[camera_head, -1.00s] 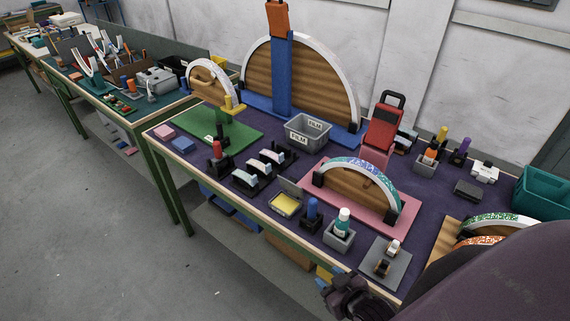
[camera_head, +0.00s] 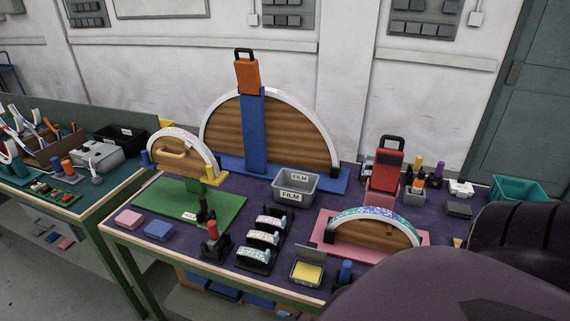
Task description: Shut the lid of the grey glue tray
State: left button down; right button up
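The grey glue tray (camera_head: 294,279) stands near the front edge of the table, with a yellow pad or filling (camera_head: 308,273) inside. Its grey lid (camera_head: 312,253) is raised at the back, so the tray is open. Neither of my grippers shows in the head view. A dark purple link of my arm fills the lower right corner and hides the table there. No gripper is seen touching the tray or its lid.
A blue-topped holder (camera_head: 345,271) stands close to the tray's right. Several glittered arcs in a black rack (camera_head: 262,240) are at its left. A grey FILM bin (camera_head: 295,187) and an arc on a pink board (camera_head: 327,224) stand behind. Purple tabletop beside the blue block (camera_head: 159,230) is free.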

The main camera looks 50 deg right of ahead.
aim_at(311, 251)
jog(key=i+j+z, duration=0.4)
jog(key=i+j, duration=0.15)
jog(key=j, duration=0.15)
jog(key=z, duration=1.45)
